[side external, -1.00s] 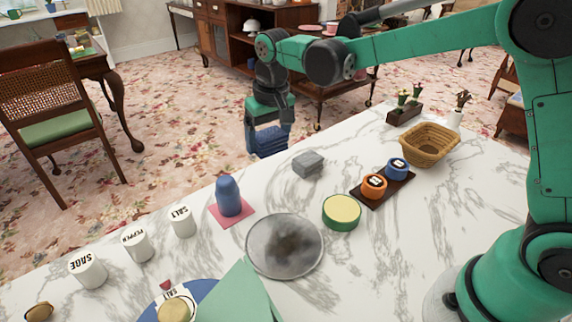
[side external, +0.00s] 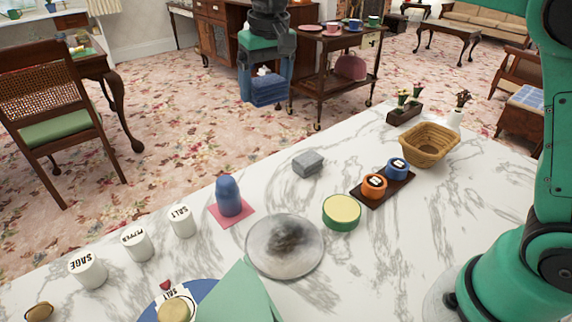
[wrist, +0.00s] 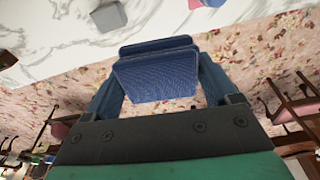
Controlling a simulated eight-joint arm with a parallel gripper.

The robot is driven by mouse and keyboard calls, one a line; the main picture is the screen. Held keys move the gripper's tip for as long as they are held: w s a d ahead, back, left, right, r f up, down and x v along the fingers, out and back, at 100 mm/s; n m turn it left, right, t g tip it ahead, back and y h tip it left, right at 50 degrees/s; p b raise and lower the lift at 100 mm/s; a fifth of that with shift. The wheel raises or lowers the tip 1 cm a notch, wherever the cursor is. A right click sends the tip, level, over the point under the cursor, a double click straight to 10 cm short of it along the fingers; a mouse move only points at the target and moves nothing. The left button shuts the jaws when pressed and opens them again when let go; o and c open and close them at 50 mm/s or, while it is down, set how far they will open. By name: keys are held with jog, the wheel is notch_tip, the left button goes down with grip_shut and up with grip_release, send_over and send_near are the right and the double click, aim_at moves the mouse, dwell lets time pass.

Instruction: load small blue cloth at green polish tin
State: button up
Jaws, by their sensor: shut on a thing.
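My gripper (side external: 268,84) is raised beyond the far edge of the marble table, over the carpet. It is shut on the small folded blue cloth (side external: 268,92). In the wrist view the cloth (wrist: 155,75) sits between the two blue fingers of my gripper (wrist: 158,85). The green polish tin (side external: 341,212) is round with a pale yellow top. It sits on the marble table (side external: 440,235), right of a glass plate and well apart from the cloth. The tin does not show in the wrist view.
A grey block (side external: 308,163), a glass plate (side external: 285,247), a blue bottle on a pink square (side external: 229,197) and a dark tray with two small jars (side external: 383,188) surround the tin. A wicker basket (side external: 428,146) stands at right. White spice jars (side external: 136,245) line the left.

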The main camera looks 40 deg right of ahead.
jog(key=shift+c, duration=0.6)
jog(key=shift+s+d+f, duration=0.1)
jog(key=shift+s, duration=0.05)
send_over(340, 206)
notch_tip(340, 206, down, 10)
jog(key=shift+s+f, duration=0.25)
jog(key=shift+f, duration=2.85)
jog(key=shift+f, duration=0.55)
notch_tip(340, 206, up, 7)
